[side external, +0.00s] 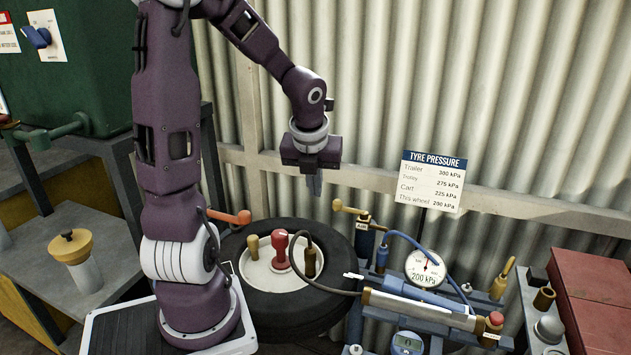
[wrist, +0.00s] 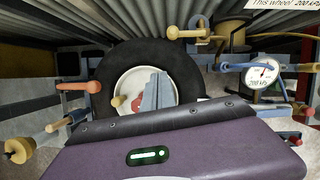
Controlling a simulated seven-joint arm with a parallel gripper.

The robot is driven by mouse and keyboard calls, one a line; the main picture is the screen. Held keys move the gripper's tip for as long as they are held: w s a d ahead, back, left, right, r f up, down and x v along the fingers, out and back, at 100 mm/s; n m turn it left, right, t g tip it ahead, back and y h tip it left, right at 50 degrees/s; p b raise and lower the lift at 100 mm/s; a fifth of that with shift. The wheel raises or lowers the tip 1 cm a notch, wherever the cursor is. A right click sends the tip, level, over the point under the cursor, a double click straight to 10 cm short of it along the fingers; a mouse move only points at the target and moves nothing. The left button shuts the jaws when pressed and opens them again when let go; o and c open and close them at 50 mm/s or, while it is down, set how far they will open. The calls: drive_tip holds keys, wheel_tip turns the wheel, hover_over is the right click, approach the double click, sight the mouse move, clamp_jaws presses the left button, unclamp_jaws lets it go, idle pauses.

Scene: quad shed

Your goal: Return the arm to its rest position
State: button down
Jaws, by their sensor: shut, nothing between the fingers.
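My gripper (side external: 314,184) is shut and empty in the side external view. It points down and hangs in the air above the back right part of the tyre (side external: 331,241), apart from everything. In the wrist view the shut fingers (wrist: 157,92) show in front of the pale wheel centre (wrist: 126,84). My purple arm rises from its base at the left and bends over to the right. In the side external view a red knob (side external: 281,251), a yellow-topped peg (side external: 252,246) and a dark fitting with a hose (side external: 310,260) stand on the wheel centre.
A gauge (side external: 425,268) reading 200 kPa stands at the right among blue pipework. A tyre pressure sign (side external: 432,181) stands behind it. An orange lever (side external: 232,216) lies left of the tyre. A corrugated wall (side external: 480,90) closes the back. A red box (side external: 594,290) is far right.

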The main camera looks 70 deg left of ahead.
drive_tip(key=shift+v, duration=0.8)
drive_tip(key=s+d+r+n+t+h, duration=0.1)
drive_tip(key=s+d+r+n, duration=0.1)
drive_tip(key=s+d+n, duration=0.2)
drive_tip(key=s+d+r+n+t+h, duration=0.1)
drive_tip(key=s+d+n, duration=0.3)
drive_tip(key=d+n, duration=0.6)
drive_tip(key=s+d+r+n+t+h, duration=0.1)
drive_tip(key=s+d+r+n, duration=0.3)
drive_tip(key=d+n, duration=0.3)
drive_tip(key=n, duration=0.3)
drive_tip(key=shift+n+h, duration=0.3)
drive_tip(key=shift+n, duration=0.1)
